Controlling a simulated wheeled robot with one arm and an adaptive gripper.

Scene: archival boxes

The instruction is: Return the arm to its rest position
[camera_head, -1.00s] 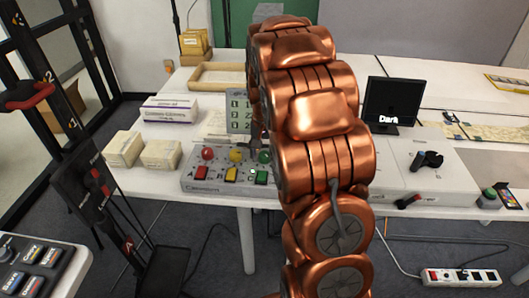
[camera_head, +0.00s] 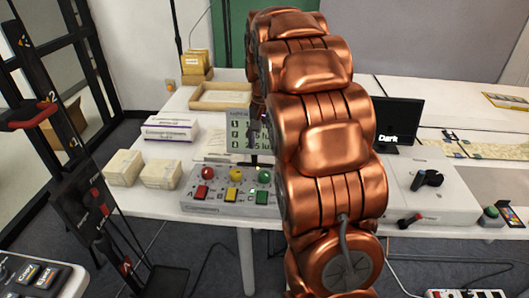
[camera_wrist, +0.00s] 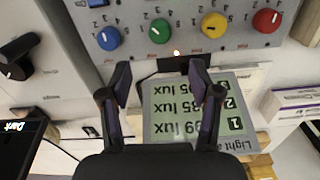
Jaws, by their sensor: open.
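My copper arm (camera_head: 330,140) rises through the middle of the head view and reaches out over the white table. Its far end is mostly hidden behind its own links. In the wrist view my gripper (camera_wrist: 160,72) is open, with its two dark fingers apart and nothing held between them. The fingers are in front of a small lux display (camera_wrist: 190,118), which appears upside down there. The same display stands behind the grey knob console (camera_head: 235,188) in the head view.
The console's blue (camera_wrist: 108,38), green, yellow and red knobs lie beyond the fingertips. A dark screen (camera_head: 400,118) stands right of the arm. Cream boxes (camera_head: 160,174), a wooden tray (camera_head: 222,97) and a black rack (camera_head: 70,150) are at left.

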